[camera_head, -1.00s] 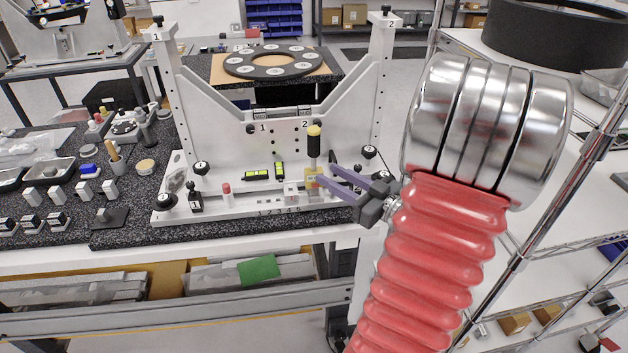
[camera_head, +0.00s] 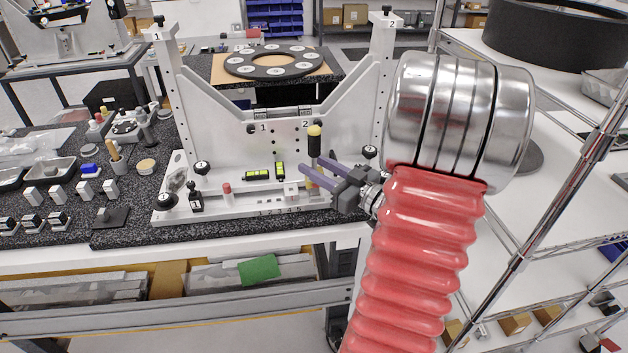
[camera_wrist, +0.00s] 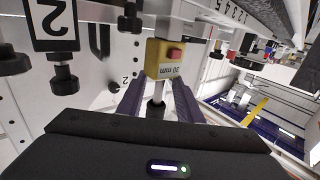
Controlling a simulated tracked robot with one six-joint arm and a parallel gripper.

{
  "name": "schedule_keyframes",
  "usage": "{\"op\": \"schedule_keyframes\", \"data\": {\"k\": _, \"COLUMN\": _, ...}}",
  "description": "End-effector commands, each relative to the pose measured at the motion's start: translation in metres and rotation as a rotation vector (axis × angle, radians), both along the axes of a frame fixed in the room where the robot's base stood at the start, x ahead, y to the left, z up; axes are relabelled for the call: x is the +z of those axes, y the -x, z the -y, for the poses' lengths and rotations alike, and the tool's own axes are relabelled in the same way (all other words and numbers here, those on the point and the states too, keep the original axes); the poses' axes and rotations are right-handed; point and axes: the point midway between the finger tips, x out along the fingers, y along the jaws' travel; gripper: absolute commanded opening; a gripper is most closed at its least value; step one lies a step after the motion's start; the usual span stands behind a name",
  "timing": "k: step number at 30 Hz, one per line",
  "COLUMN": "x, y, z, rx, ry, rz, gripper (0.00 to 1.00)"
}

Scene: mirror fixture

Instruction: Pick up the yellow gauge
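The yellow gauge is a small yellow block with a black, yellow-topped handle (camera_head: 314,146), standing on the white fixture's base. My gripper (camera_head: 311,167) reaches in from the right at the gauge. Its two purple fingers (camera_wrist: 158,88) are apart, one on each side of the rod, with visible gaps. The gauge looks upright on the base.
The white fixture (camera_head: 215,125) has uprights marked 1 and 2. Black knobs (camera_head: 202,168), a red-topped pin (camera_head: 227,194) and a black-and-yellow level (camera_head: 257,174) stand around its base. Small parts crowd the dark bench (camera_head: 130,240) at left. A wire rack (camera_head: 560,220) stands at right.

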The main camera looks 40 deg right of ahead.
Motion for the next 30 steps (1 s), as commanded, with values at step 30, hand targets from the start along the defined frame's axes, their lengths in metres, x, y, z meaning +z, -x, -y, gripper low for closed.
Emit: {"op": "schedule_keyframes", "data": {"k": 30, "x": 0.003, "y": -0.046, "z": -0.003, "rx": -0.001, "ry": 0.000, "rz": 0.000, "gripper": 0.32}}
